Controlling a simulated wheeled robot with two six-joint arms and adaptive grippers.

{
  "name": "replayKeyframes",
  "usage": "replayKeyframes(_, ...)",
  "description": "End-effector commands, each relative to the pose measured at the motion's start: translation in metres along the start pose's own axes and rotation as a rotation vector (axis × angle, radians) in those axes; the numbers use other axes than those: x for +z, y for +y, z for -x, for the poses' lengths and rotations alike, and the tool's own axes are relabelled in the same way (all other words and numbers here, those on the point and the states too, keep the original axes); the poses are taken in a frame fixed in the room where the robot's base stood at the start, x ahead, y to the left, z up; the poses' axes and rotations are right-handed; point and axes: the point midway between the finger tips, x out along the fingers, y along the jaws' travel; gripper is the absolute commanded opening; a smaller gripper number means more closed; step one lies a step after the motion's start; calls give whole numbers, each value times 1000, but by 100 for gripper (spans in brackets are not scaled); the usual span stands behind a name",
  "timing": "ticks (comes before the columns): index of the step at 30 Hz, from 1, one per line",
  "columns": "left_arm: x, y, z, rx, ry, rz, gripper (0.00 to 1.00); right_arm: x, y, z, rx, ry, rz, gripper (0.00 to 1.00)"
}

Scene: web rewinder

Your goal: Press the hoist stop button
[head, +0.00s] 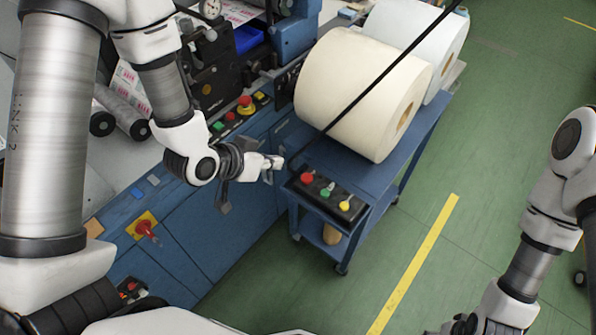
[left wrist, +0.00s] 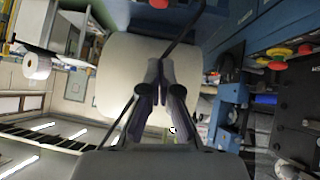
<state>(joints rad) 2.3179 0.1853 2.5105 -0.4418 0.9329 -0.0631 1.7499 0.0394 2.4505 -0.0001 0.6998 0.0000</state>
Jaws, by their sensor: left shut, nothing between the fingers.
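A dark pendant box (head: 325,196) with a red button (head: 306,178), a green button (head: 327,190) and a yellow button (head: 345,204) is at the front end of the blue cart. The red one is nearest my left gripper. My left gripper (head: 276,163) is shut and empty, a little up and left of the red button, with a small gap in the picture. In the left wrist view its closed fingers (left wrist: 160,84) point toward the cream roll; a red button (left wrist: 158,3) is partly cut off at the top edge. My right gripper is out of view.
A large cream roll (head: 350,88) lies on the blue cart (head: 400,150), with a paler roll behind it. A black cable runs diagonally across it. The rewinder panel at left carries a red emergency knob (head: 245,102) and a red switch (head: 146,229).

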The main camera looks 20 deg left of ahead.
Motion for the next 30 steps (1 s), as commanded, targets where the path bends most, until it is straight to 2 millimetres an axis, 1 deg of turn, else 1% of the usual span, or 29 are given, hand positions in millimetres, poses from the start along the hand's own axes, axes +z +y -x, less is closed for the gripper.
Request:
replayKeyframes(4, 1, 0, -1, 0, -1, -1, 0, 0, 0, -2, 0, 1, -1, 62)
replayKeyframes(7, 3, -1, -7, 0, 0, -2, 0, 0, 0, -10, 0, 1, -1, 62)
replayKeyframes(11, 6, -2, -24, 0, 2, -5, 0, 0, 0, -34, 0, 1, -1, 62)
replayKeyframes(13, 8, -2, -35, -2, 1, -5, 0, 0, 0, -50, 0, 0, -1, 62)
replayKeyframes(14, 2, 0, -35, -2, -4, -6, 0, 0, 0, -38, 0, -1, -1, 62)
replayKeyframes(15, 1, 0, -42, -1, -8, -5, 0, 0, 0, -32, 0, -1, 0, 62)
replayKeyframes(23, 0, 1, -99, 0, -4, -3, 0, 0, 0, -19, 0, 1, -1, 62)
replayKeyframes(24, 5, 1, -106, 1, -7, 0, 0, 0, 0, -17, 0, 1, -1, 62)
replayKeyframes(27, 18, 1, -117, 0, -6, 3, 0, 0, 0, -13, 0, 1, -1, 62)
replayKeyframes(30, 25, 0, -125, 1, -4, 2, 0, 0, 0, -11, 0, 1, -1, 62)
